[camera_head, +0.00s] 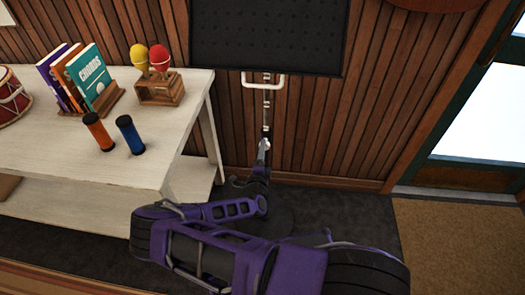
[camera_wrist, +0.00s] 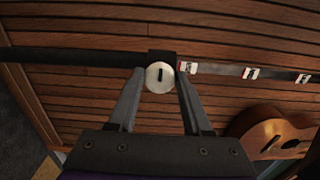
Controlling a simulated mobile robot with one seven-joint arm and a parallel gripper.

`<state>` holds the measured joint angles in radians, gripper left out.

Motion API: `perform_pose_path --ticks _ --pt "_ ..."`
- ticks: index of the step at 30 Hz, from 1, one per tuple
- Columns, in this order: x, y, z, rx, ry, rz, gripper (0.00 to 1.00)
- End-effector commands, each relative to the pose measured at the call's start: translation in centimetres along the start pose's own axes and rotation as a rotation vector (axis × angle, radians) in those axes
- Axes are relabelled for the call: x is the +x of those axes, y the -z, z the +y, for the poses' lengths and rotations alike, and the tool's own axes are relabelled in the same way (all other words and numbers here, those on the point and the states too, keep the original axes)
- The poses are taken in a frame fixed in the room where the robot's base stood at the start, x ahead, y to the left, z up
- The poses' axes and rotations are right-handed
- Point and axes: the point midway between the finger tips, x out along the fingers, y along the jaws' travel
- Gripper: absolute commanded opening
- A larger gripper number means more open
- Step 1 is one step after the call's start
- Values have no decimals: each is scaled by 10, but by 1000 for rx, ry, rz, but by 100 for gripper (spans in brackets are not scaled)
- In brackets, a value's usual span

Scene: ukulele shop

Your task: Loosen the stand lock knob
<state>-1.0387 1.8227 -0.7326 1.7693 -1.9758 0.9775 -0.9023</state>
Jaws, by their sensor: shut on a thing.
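The lock knob (camera_wrist: 159,77) is a pale round disc with a dark slot. In the wrist view it sits on a dark square collar of the stand pole (camera_wrist: 75,54). My gripper (camera_wrist: 160,84) has one finger on each side of the knob and is shut on it. The slot runs roughly along the fingers. In the head view the stand's thin pole (camera_head: 267,100) hangs below a dark perforated desk (camera_head: 265,36). My gripper is at the pole's lower part there, and the knob cannot be made out.
A pale table (camera_head: 110,170) at the left holds books (camera_head: 90,77), yellow and red maracas in a wooden holder (camera_head: 159,88), an orange cylinder (camera_head: 98,131) and a blue cylinder (camera_head: 130,134). A wood-panelled wall is close behind the stand. A ukulele body (camera_wrist: 268,136) shows in the wrist view.

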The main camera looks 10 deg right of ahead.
Motion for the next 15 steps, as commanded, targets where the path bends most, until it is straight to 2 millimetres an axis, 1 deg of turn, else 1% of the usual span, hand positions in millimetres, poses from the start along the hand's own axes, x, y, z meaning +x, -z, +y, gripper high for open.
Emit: perform_pose_path --ticks 6,15 --pt "0 1 1 -114 -1 2 0" --pt "0 2 1 -183 -1 3 0"
